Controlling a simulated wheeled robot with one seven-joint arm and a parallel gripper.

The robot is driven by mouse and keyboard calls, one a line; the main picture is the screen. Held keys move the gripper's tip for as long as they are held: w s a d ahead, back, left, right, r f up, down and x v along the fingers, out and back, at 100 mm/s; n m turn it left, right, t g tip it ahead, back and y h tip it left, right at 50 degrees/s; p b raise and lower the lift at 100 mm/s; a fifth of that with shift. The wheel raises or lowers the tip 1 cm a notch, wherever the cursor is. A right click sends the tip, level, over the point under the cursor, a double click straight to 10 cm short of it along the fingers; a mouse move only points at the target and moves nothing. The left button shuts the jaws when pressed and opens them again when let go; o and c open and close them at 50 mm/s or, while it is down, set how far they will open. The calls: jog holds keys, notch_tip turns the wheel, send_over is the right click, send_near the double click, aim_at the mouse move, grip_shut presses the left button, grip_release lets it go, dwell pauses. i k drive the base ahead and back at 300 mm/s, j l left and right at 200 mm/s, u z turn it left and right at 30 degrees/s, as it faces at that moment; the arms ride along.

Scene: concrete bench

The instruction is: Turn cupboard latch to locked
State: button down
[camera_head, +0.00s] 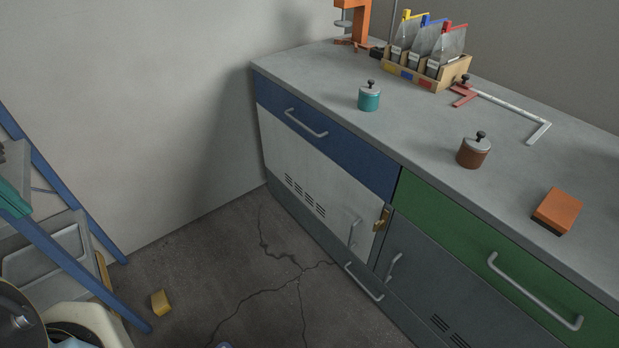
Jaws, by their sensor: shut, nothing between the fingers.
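The cupboard latch (381,219) is a small brass-coloured piece at the upper right edge of the light grey cupboard door (310,165). It sits beside the seam with the dark grey door to its right. It is too small to tell which way it is turned. The light grey door looks closed, with vent slots and an upright bar handle (353,232) left of the latch. My gripper cannot be made out in this view.
A blue drawer (330,150) is above the door; a green drawer (470,235) is to the right. Jars, a brick and tools stand on the bench top (420,130). A blue-framed rack (70,265) stands at left. The cracked floor before the cupboard is mostly clear, with a yellow block (160,302).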

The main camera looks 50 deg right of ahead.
aim_at(380, 223)
jog(key=z, duration=2)
